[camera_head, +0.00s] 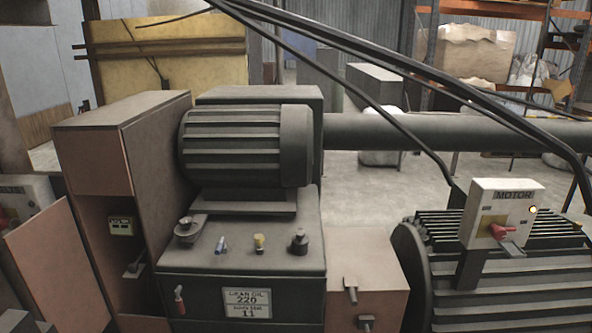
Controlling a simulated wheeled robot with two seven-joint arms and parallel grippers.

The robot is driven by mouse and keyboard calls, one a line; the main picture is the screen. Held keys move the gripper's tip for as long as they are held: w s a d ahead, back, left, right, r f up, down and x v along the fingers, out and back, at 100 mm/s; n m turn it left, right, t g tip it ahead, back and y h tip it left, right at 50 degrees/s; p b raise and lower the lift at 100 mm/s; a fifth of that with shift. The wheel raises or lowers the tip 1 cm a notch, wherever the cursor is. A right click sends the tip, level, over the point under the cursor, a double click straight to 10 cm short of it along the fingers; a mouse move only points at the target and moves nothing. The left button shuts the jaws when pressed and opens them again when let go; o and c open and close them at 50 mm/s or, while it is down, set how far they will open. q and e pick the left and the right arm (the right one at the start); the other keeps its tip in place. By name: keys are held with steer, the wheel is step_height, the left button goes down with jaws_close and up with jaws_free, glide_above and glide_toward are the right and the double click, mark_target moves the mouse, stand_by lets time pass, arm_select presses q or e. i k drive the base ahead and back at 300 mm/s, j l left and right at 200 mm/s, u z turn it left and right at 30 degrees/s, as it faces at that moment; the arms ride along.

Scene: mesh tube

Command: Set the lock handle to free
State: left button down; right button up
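Several handles show, and I cannot tell which one is the lock handle. A small grey lever (135,264) sits inside an open brown cabinet (92,170), below a small pale panel (121,226). A red rotary handle (503,231) is on the white MOTOR box (507,205) at right, beside a lit yellow lamp. A small red-tipped lever (179,300) is on the front of the gear oil housing (240,265). Two grey handles (352,288) are on a brown box (367,265) right of it. Neither gripper shows in this view.
The cabinet's door (62,268) stands open to the left. A finned motor (245,145) sits above the housing, with a thick pipe (450,132) running right. Black cables (400,70) cross the upper right. Concrete floor (350,190) shows behind.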

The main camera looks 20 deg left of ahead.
mark_target(179, 301)
steer(key=i+j, duration=0.1)
steer(key=j, duration=4.35)
steer(key=i, duration=0.05)
